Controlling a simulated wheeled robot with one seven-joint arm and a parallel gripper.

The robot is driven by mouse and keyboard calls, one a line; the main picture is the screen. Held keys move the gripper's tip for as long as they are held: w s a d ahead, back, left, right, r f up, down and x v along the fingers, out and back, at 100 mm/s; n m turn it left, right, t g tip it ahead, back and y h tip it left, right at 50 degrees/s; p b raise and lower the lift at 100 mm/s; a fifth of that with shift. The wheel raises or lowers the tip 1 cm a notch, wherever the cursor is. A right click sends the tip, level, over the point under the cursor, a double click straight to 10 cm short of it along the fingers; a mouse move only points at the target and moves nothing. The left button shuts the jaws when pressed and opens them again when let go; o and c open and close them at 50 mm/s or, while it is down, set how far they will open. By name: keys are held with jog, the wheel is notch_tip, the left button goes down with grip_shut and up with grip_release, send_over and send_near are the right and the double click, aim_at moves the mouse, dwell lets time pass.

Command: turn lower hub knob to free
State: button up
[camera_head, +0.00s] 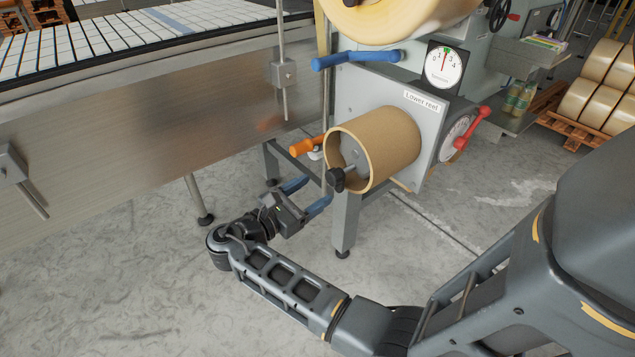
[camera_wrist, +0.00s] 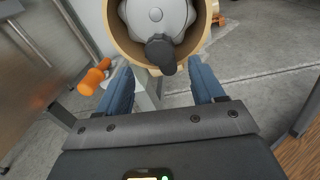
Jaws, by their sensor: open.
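The lower hub knob (camera_head: 336,179) is black and stands out from the front of the lower reel's hub, on a short shaft. In the wrist view the knob (camera_wrist: 161,54) hangs below the centre of the grey lobed hub (camera_wrist: 152,18). The tan cardboard core (camera_head: 398,137) surrounds the hub. My gripper (camera_head: 307,195) is open, with its blue fingers pointing up toward the reel. It sits a little below and left of the knob, apart from it. In the wrist view the knob shows between and beyond the fingertips (camera_wrist: 161,70).
An orange handle (camera_head: 308,145) sticks out left of the core, near my fingers. A blue bar (camera_head: 356,59) lies above the reel, and a red lever (camera_head: 471,128) is at its right. A machine leg (camera_head: 346,222) stands below. The conveyor side (camera_head: 150,120) fills the left.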

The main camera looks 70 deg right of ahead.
aim_at(330, 180)
jog(key=shift+p+x, duration=0.35)
jog(key=shift+x, duration=3.5)
jog(key=c, duration=1)
